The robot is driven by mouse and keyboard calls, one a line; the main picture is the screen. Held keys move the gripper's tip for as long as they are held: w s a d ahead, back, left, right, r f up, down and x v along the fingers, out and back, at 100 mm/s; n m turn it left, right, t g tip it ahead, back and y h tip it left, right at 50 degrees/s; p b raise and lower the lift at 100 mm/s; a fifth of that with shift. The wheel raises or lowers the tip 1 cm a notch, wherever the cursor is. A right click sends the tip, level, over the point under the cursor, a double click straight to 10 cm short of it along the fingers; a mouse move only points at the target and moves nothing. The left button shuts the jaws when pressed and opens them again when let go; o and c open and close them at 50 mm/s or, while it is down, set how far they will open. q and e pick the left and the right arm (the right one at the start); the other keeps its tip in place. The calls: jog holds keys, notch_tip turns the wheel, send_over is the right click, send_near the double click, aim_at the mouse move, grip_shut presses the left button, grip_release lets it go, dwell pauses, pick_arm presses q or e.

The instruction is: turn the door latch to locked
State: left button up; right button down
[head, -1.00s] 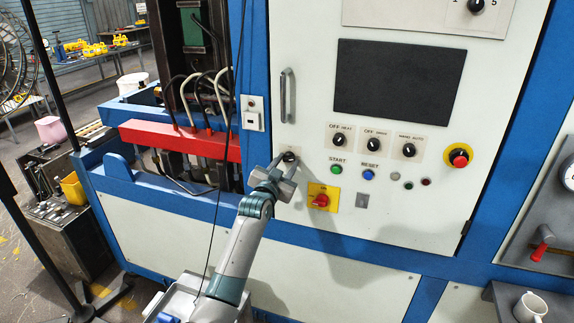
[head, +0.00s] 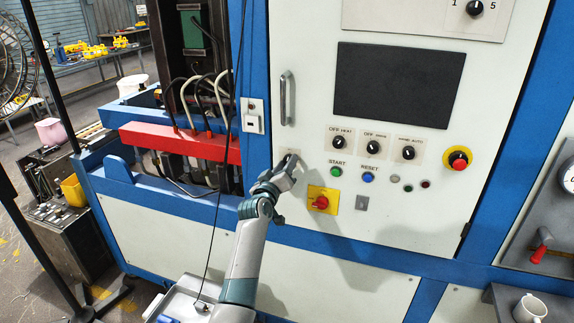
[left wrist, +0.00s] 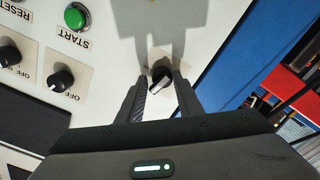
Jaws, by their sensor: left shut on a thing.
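The door latch (left wrist: 160,83) is a small black knob with a grey bar on a pale square plate. In the left wrist view it sits between my left gripper's fingers, with its bar tilted. My left gripper (head: 290,162) is at the latch on the white cabinet door (head: 300,225), below the door handle. It also shows in the left wrist view (left wrist: 162,74), its fingers on either side of the knob and shut on it. In the head view the gripper mostly hides the knob. My right gripper is not in view.
Close right of the latch are the green START button (head: 335,172), the blue RESET button (head: 368,177) and several selector knobs. A red rotary switch (head: 320,202) on a yellow plate is just below. The vertical door handle (head: 287,98) is above.

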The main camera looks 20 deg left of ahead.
pick_arm(q)
jog(key=n, duration=0.4)
jog(key=shift+s+a+f+p, duration=0.1)
jog(key=shift+f+p, duration=0.15)
jog(key=shift+p, duration=0.05)
jog(key=shift+f, duration=0.1)
jog(key=o, duration=0.8)
jog(key=shift+o, duration=0.5)
jog(key=shift+a, duration=0.15)
jog(key=shift+r, duration=0.2)
